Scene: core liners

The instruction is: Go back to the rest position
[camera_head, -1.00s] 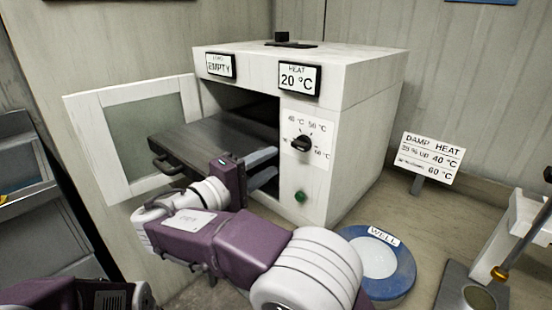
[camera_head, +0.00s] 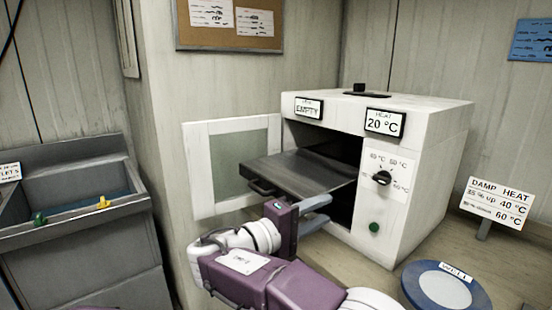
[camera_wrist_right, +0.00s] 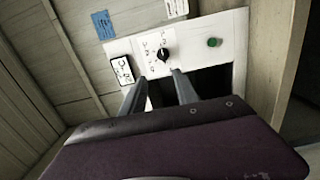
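My right gripper (camera_head: 316,214) is in front of the open white oven (camera_head: 431,160), below the dark tray (camera_head: 300,172) that sticks out of the oven's opening. Its two grey fingers stand apart with nothing visible between them. In the right wrist view the gripper (camera_wrist_right: 158,88) also shows its fingers apart, pointing at the oven front. The oven door (camera_head: 232,165) is swung open to the left. The oven's displays read EMPTY and 20 °C. My left gripper is not in view.
A blue round well (camera_head: 446,290) and a DAMP HEAT sign (camera_head: 497,203) stand right of the oven on the bench. A grey sink (camera_head: 75,220) with yellow and green pieces is at the left. A cork board (camera_head: 230,24) hangs on the wall.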

